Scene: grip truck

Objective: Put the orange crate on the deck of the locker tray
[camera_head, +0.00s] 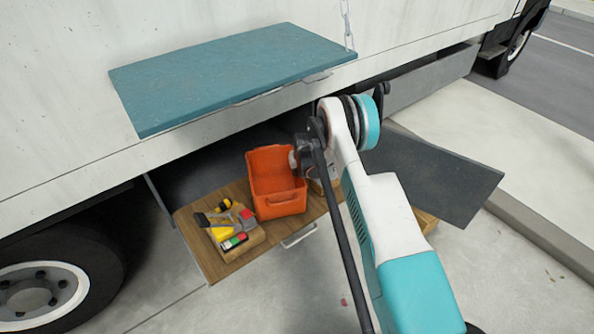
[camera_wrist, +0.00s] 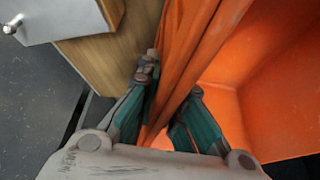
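The orange crate (camera_head: 277,193) is at the wooden deck of the locker tray (camera_head: 207,258), right of the tool holder. I cannot tell whether its base touches the deck or hangs just above it. My gripper (camera_head: 298,158) is at the crate's right wall. In the wrist view, the two fingers of my gripper (camera_wrist: 172,92) lie on either side of the orange crate's wall (camera_wrist: 188,35) and appear closed on it. The crate's open inside shows on the right. My arm hides part of the deck on the right.
A wooden holder with tools (camera_head: 240,232) stands on the deck, left of the crate. A teal flap (camera_head: 230,75) is raised above, by a chain (camera_head: 347,25). A dark panel (camera_head: 440,175) extends on the right. The truck wheel (camera_head: 40,298) is at lower left.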

